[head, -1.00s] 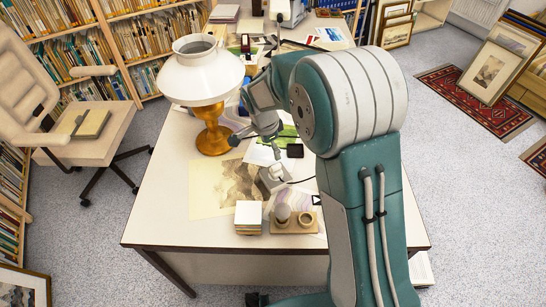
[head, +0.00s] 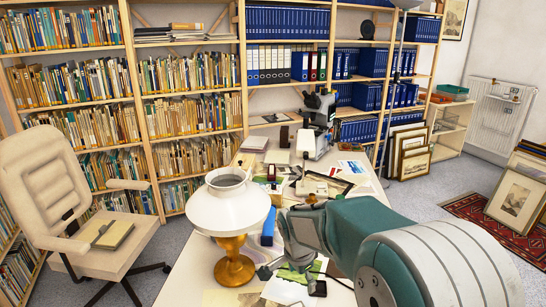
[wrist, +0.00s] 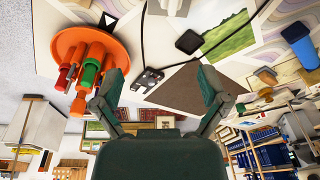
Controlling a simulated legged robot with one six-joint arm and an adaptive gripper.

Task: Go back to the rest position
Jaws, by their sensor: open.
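My gripper (head: 288,277) hangs over the desk just right of the lamp in the head view, partly covered by my own arm. In the wrist view my gripper (wrist: 163,92) has its two fingers spread wide apart, with nothing held between them. A grey-brown sheet (wrist: 195,85) and a small dark object (wrist: 148,80) show beyond the fingers. The white-shaded lamp (head: 229,206) stands upright on its orange-brown base, close to the gripper.
The desk (head: 190,275) also bears papers, a microscope (head: 318,120) and a framed piece (head: 325,184). A beige chair (head: 95,215) stands left. Bookshelves (head: 190,110) line the back. An orange round holder with several coloured cylinders (wrist: 82,50) is near one finger. Floor shows at right.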

